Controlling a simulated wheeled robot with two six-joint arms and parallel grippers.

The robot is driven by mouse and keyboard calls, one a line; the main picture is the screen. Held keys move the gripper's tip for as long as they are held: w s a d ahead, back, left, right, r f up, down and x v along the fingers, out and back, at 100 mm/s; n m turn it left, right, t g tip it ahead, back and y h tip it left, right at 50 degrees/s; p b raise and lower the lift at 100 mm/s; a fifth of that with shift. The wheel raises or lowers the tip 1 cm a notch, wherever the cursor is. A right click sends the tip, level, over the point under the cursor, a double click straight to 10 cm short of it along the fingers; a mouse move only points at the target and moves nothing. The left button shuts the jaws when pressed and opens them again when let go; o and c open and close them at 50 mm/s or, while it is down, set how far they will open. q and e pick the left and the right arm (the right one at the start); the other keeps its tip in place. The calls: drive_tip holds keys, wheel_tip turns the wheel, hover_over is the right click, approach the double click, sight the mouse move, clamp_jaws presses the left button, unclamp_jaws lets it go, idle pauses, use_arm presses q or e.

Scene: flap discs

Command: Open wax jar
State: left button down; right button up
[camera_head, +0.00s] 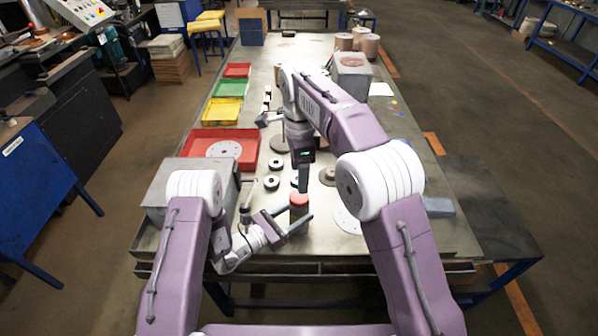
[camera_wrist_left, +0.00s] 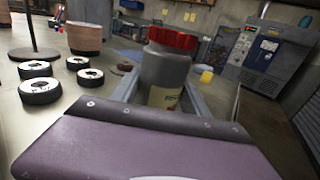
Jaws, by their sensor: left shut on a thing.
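The wax jar has a red lid (camera_head: 299,198) and a grey body (camera_wrist_left: 163,70) with a pale label, and stands upright near the table's front. My left gripper (camera_head: 297,219) is shut on the jar's body, one finger on each side. The red lid also shows in the left wrist view (camera_wrist_left: 173,38), seated on top. My right gripper (camera_head: 303,182) points down just behind the lid in the head view. Its fingers show edge-on, so their opening and any contact with the lid cannot be told.
Several black-and-white discs (camera_head: 272,182) lie left of the jar. A red tray (camera_head: 240,140), a green tray (camera_head: 230,89) and a grey box (camera_head: 170,185) line the table's left side. A large pale disc (camera_head: 346,220) lies right of the jar. Brown cylinders (camera_head: 369,45) stand at the back.

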sight(299, 196)
drive_tip(key=m, duration=0.7)
wheel_tip(299, 196, down, 8)
drive_tip(key=c, duration=1.5)
drive_tip(key=shift+o, duration=0.2)
drive_tip(key=n, duration=0.8)
drive_tip(key=shift+n, duration=0.3)
drive_tip(key=n, duration=0.6)
drive_tip(key=shift+n, duration=0.3)
drive_tip(key=n, duration=0.6)
drive_tip(key=shift+r+n, duration=0.1)
drive_tip(key=shift+n, duration=0.2)
drive_tip(key=n, duration=1.9)
drive_tip(key=shift+n, duration=0.4)
drive_tip(key=n, duration=1.2)
drive_tip(key=shift+r, duration=0.1)
